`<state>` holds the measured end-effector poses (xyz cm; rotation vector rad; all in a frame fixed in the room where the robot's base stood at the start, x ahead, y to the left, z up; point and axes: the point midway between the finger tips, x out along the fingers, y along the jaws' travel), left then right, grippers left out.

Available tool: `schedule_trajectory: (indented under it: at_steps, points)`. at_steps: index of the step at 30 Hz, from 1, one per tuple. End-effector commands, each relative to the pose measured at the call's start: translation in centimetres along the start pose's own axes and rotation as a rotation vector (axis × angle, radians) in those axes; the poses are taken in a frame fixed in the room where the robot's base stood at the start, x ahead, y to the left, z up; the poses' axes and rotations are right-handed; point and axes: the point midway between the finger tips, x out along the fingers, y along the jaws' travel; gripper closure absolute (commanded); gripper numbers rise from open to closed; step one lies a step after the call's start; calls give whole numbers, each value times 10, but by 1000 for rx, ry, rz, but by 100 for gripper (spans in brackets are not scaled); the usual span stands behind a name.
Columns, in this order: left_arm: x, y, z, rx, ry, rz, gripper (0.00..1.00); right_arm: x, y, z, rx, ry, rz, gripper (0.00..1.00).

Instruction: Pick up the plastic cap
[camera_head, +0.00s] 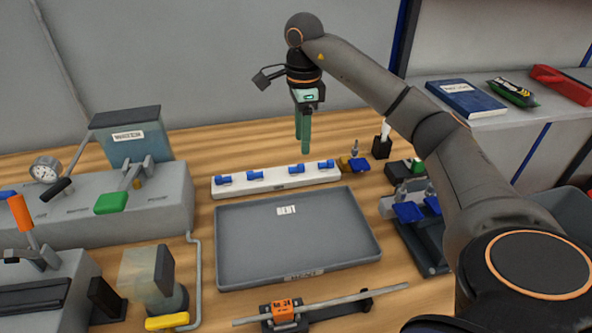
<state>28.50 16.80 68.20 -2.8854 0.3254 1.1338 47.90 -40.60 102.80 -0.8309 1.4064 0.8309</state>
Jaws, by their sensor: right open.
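My right gripper (303,148) hangs with its green fingers pointing down above the back edge of a white rack (275,180). It is open and nothing shows between its fingers. The rack holds several small blue parts (295,169) along its top. A blue and yellow piece (358,164) lies just right of the rack. I cannot tell which of these small parts, if any, is the plastic cap. My left gripper is not in view.
A grey tray (230,245) with a small label lies in front of the rack, otherwise empty. A grey machine with a gauge (45,169) stands left. A metal rod (345,300) lies on a fixture in front. Blue-handled clamps (408,212) stand right, near my right arm.

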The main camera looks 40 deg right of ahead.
Motion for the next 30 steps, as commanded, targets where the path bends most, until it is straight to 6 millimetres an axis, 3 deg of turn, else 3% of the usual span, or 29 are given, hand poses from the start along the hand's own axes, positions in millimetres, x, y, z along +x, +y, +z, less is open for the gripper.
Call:
schedule_trajectory:
  at_steps: [18, 26, 30]
  points:
    - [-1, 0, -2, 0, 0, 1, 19, 70, -1, -5, 0, 0, 1, 48]
    - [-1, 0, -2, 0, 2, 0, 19, 73, -1, -5, 0, 0, -1, 48]
    - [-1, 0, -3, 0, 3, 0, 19, 73, -1, -5, 0, 0, -1, 61]
